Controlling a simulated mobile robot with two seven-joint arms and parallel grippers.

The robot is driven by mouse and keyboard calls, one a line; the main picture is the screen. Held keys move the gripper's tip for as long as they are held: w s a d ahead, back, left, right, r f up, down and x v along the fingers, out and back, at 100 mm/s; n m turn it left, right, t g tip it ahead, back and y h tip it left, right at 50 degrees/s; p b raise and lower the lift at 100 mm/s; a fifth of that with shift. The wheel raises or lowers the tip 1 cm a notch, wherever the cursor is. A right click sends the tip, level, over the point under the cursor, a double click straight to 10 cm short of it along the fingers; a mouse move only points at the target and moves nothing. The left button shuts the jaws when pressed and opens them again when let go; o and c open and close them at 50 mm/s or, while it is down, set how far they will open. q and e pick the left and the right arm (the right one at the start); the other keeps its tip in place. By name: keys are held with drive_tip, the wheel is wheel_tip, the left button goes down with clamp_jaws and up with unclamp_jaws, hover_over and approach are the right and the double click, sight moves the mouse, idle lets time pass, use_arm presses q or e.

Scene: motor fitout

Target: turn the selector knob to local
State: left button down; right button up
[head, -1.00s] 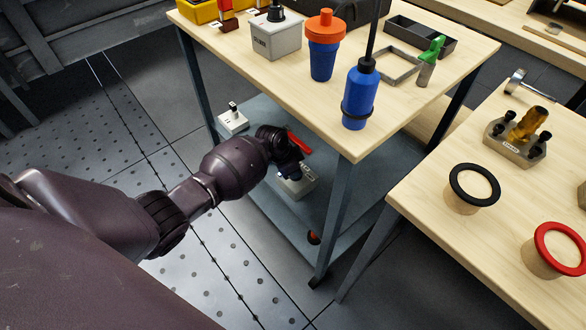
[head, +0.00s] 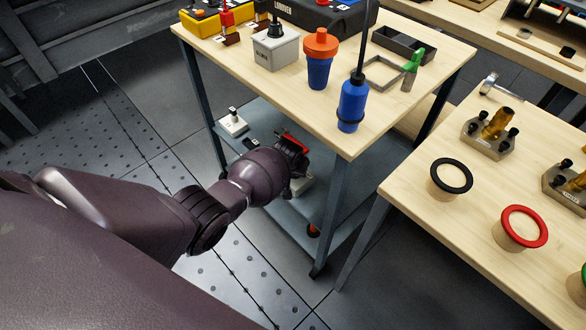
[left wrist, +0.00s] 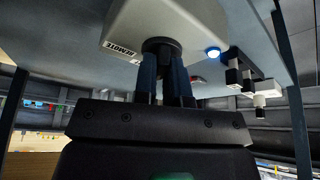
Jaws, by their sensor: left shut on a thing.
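The selector knob (left wrist: 162,45) is a dark round knob on a pale box (left wrist: 205,20) in the left wrist view. My left gripper (left wrist: 163,72) is shut on the knob, with a blue-padded finger on each side of it. A label reading REMOTE (left wrist: 121,48) shows upside down beside the knob; no LOCAL label is readable. A lamp (left wrist: 212,52) on the box glows blue-white. In the head view the box (head: 304,186) is on the cart's lower shelf, largely hidden by my left wrist, and the knob is hidden. My right gripper is not in view.
The cart's wooden top (head: 230,65) overhangs the lower shelf (head: 312,222), with a cart leg (head: 335,215) just right of the box. A small white switch unit (head: 233,124) stands at the shelf's left. A red item (head: 293,142) lies behind my wrist.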

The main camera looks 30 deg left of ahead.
use_arm(q)
drive_tip(key=shift+d+n+y, duration=0.1)
drive_tip(key=shift+n+y, duration=0.5)
drive_tip(key=shift+n, duration=0.9)
drive_tip(key=c, duration=1.2)
unclamp_jaws()
